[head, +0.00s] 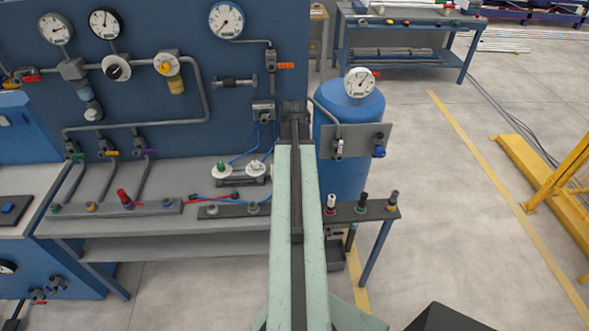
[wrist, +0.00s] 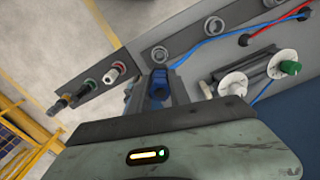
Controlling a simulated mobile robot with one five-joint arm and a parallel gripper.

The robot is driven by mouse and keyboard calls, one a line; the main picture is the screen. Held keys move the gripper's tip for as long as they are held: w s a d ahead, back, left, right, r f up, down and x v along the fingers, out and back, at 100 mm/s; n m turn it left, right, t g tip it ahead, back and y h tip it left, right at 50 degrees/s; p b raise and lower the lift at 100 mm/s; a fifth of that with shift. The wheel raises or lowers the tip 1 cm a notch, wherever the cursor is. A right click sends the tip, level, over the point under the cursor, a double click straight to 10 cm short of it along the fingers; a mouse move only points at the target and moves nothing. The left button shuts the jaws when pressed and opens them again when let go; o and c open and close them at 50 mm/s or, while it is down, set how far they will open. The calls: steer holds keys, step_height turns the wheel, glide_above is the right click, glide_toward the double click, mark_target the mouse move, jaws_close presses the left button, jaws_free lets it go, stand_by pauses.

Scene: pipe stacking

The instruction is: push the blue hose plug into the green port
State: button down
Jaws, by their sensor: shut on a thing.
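My gripper (wrist: 157,92) shows in the wrist view, its dark fingers shut on a blue piece, which looks like the blue hose plug (wrist: 158,84). It is held just in front of a grey rail with round sockets. In the head view my arm covers the middle and the plug cannot be made out. A green-ringed port (head: 55,209) sits at the left end of the bench strip, well left of my arm. Another green ring (head: 361,210) is under a black fitting on the right bar. I cannot tell which is the green port.
White spool-like fittings (head: 238,169) stand on the bench left of my arm, with blue hose around them. A blue tank (head: 347,125) and gauge stand right of it. The fittings bar (head: 345,213) is close to my arm. Open floor (head: 460,190) lies right.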

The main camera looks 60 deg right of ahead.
step_height(320, 180, up, 6)
steer(key=p, duration=0.5)
steer(key=shift+f, duration=0.25)
